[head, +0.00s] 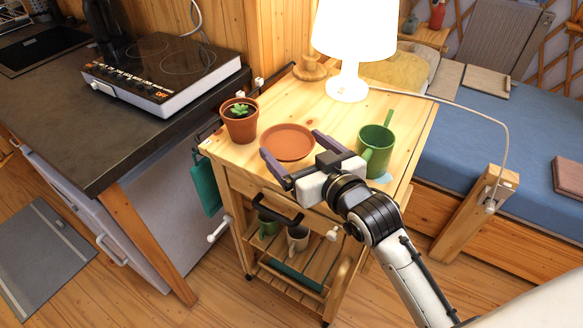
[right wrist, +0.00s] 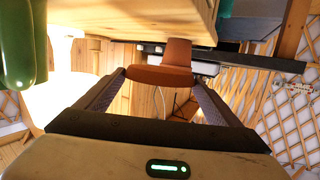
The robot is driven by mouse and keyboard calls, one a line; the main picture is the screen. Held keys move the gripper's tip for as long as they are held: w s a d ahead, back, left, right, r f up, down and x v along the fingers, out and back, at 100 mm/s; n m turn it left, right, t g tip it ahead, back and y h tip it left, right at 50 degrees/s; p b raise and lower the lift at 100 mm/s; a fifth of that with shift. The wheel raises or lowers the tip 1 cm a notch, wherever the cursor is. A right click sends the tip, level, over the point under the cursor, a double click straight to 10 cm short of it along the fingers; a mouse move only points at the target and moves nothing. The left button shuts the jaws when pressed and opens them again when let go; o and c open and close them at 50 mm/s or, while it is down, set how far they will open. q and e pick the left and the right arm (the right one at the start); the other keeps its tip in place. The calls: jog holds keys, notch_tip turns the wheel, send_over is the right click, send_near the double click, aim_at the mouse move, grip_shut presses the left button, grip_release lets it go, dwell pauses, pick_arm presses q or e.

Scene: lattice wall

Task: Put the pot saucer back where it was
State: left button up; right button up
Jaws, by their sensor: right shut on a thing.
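The pot saucer (head: 287,142) is a round, shallow terracotta dish. My right gripper (head: 289,146) is shut on it, with a finger at each side. In the right wrist view the saucer (right wrist: 160,76) shows edge-on between the fingers, apart from the wooden top and level. The terracotta pot (head: 240,127) with a small green succulent stands upright on the wooden trolley top (head: 330,125), left of the saucer. The pot (right wrist: 178,53) shows beyond the saucer in the right wrist view, which is upside down. My left gripper is not in view.
A green watering can (head: 375,150) stands right of my right gripper, near a small blue patch. A lit lamp (head: 350,45) and a wooden object (head: 310,68) are at the back. The counter with a hob (head: 165,70) is left. The middle of the top is clear.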

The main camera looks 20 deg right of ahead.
notch_tip(320, 180, down, 7)
jog(key=shift+r+b, duration=0.1)
jog(key=shift+b, duration=0.2)
jog(key=shift+f, duration=0.2)
jog(key=o, duration=1)
jog(key=shift+r, duration=0.2)
jog(key=v, duration=1.2)
